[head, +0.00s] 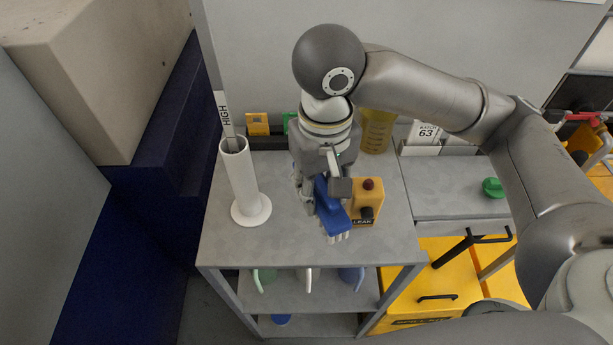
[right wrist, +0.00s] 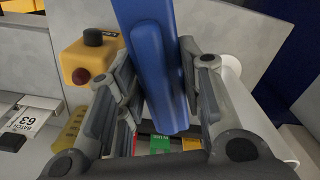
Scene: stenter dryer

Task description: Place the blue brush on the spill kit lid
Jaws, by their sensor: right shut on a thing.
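The blue brush (head: 332,208) is in my right gripper (head: 325,186), above the grey shelf top, with its pale bristles pointing to the near side. In the right wrist view the blue brush (right wrist: 152,60) runs between the two fingers, which close on it from both sides. Whether its bristles touch the shelf top is unclear. The yellow spill kit (head: 430,275) is low at the right of the shelf, with a black handle and a partly readable label; the side table hides part of it. My left gripper is not in view.
A yellow control box (head: 366,202) with red and black knobs stands right beside the brush. A white tube (head: 242,180) stands to the left, and an amber beaker (head: 376,130) behind. A side table (head: 455,190) carries a green object (head: 493,187).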

